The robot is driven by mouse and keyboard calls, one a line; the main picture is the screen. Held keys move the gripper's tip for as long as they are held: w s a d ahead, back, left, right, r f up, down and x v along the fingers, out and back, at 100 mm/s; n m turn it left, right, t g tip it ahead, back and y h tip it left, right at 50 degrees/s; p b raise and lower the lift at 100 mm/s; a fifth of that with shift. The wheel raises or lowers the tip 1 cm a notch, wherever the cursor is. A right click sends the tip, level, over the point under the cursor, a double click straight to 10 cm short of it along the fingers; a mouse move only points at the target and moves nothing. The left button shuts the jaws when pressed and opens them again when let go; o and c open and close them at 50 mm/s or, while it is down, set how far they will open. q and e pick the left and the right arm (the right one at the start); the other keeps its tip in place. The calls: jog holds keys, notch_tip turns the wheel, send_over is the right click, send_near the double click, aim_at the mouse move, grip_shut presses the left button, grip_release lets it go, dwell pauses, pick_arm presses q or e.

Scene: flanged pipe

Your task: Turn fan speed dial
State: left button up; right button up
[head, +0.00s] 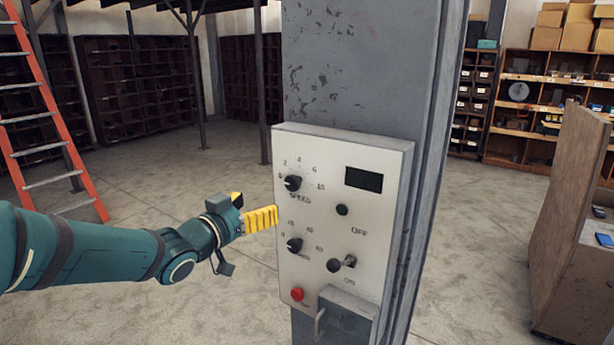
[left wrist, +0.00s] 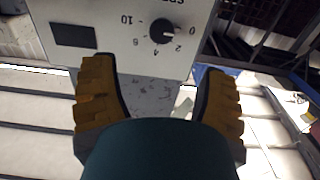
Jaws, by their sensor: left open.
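The fan speed dial (head: 293,183) is a black knob marked SPEED on the upper left of a pale control panel (head: 376,232). Numbers from 0 to 10 ring it. In the left wrist view the dial (left wrist: 163,31) appears upside down, its white mark pointing near 0. My left gripper (head: 272,217) has yellow ribbed fingers and is beside the panel's left edge, lower than the speed dial. In the wrist view its fingers (left wrist: 158,64) are wide apart with nothing between them, and the dial shows beyond the gap. My right gripper is out of view.
A second dial (head: 294,245), a toggle switch (head: 348,261), a red button (head: 297,294) and a dark display (head: 363,180) are on the same panel. The panel is fixed to a grey column (head: 360,70). An orange ladder (head: 45,105) stands at left. The floor between is clear.

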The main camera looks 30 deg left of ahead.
aim_at(290, 183)
pick_arm(q)
jog(key=w, duration=0.4)
jog(key=w+p, duration=0.1)
jog(key=w, duration=0.8)
jog(key=shift+w+d+r+p, duration=0.2)
jog(key=shift+w+d+p, duration=0.1)
jog(key=shift+d, duration=0.1)
jog(key=c, duration=1.2)
